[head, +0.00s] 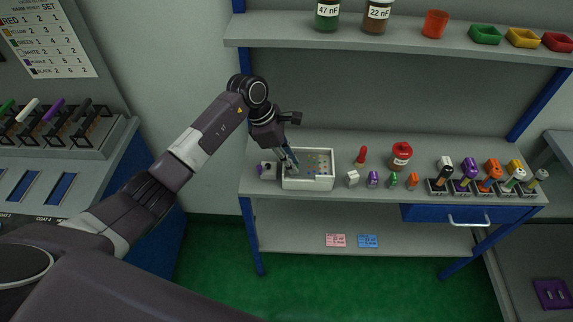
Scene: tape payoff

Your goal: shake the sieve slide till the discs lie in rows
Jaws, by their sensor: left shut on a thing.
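The sieve slide appears as a white, shallow box (308,184) on the left part of the workbench, with small dark and coloured dots, likely the discs (318,163), on its inner surface. They are too small to tell whether they lie in rows. My left gripper (291,166) reaches down from above to the left side of the box. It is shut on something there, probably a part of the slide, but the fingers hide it. My right gripper is not in view.
Small coloured pieces, a red jar (401,156) and dark holders with coloured handles (465,187) stand on the workbench (340,138) to the right. A shelf (400,28) with bottles and bins runs above. A grey-and-purple block (267,171) stands close left of the box.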

